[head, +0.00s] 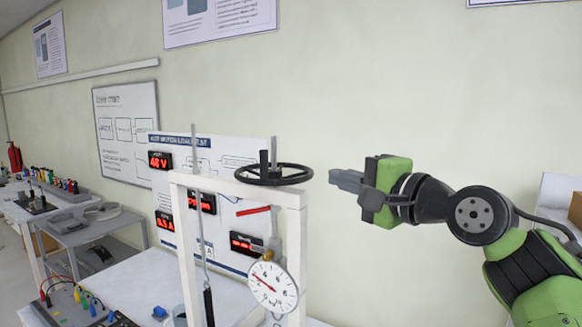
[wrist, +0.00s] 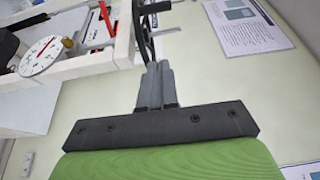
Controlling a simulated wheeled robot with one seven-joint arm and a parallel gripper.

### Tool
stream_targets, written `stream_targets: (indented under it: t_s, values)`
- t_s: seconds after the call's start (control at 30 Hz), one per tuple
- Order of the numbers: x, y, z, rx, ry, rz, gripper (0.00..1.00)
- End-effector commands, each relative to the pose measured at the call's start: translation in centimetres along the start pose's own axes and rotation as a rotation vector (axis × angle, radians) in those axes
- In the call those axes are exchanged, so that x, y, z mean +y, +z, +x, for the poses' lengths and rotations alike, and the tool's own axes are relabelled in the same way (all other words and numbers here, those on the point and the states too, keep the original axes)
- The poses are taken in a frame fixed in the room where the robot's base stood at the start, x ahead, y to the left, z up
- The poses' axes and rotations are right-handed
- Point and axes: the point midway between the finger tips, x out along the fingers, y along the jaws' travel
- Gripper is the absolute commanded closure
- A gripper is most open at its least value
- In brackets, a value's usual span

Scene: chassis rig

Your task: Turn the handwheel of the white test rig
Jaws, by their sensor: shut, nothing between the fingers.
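The white test rig (head: 297,222) stands on the bench left of my arm in the head view. Its black handwheel (head: 300,180) lies flat on top of the frame, with an upright handle and a central post. A round dial (head: 288,297) hangs below it. My gripper (head: 332,181) is shut and empty, at about the wheel's height, just right of its rim with a gap between them in the head view. In the wrist view the closed fingers (wrist: 156,68) point toward the wheel rim (wrist: 137,28); whether they touch cannot be told there. The dial also shows in the wrist view (wrist: 42,54).
A panel with red displays (head: 160,160) stands behind the rig. A grey bench (head: 90,232) with equipment is at the left. Coloured leads and a box (head: 75,308) are at the lower left. The wall behind my gripper is clear apart from posters.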

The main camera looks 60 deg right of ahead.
Motion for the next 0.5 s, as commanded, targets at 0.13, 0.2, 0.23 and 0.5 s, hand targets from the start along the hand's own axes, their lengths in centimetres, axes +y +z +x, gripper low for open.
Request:
stream_targets:
  t_s: [0.13, 0.2, 0.23, 0.5]
  values:
    - [0.0, 0.2, 2.1, -0.004, 0.005, -0.001, 1.00]
    - [0.0, 0.2, 3.6, -0.005, 0.006, -0.001, 1.00]
    - [0.0, 0.2, 4.3, -0.005, 0.005, -0.001, 1.00]
    - [-0.1, 0.3, 10.2, -0.006, 0.004, -0.003, 1.00]
